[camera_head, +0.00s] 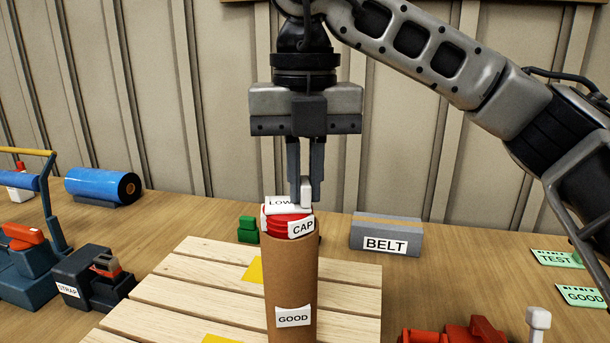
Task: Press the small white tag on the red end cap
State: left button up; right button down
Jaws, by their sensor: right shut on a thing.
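The red end cap (288,224) sits on top of an upright brown cardboard tube (290,265). The cap has a white label reading "CAP" (302,228) on its side and a white label starting "LOW" (281,203) on top. My right gripper (306,200) points straight down over the cap, shut on a small white piece (306,190) between its fingertips. The fingertips are at the cap's top, at its right side; whether the white piece touches the cap I cannot tell. My left gripper is not in view.
The tube stands on a slatted wooden pallet (345,297) with yellow patches. A grey "BELT" block (386,235) and a green object (248,230) stand behind. A strapping tool (92,280) is left, a red object (455,333) front right, green cards (557,258) far right.

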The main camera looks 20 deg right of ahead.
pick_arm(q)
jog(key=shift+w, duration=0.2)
pick_arm(e)
jog(key=shift+f, duration=0.2)
jog(key=c, duration=1.4)
grip_release()
jog(key=shift+c, duration=0.2)
pick_arm(q)
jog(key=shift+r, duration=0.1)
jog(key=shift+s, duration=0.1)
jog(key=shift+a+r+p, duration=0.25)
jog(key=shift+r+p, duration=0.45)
jog(key=shift+p, duration=0.65)
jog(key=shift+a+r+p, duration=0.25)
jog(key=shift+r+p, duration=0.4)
jog(key=shift+p, duration=0.65)
pick_arm(e)
notch_tip(320, 180, up, 16)
jog(key=shift+r, duration=0.2)
jog(key=shift+r, duration=0.1)
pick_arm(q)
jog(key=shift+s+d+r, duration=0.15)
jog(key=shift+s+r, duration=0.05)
pick_arm(e)
notch_tip(320, 180, up, 7)
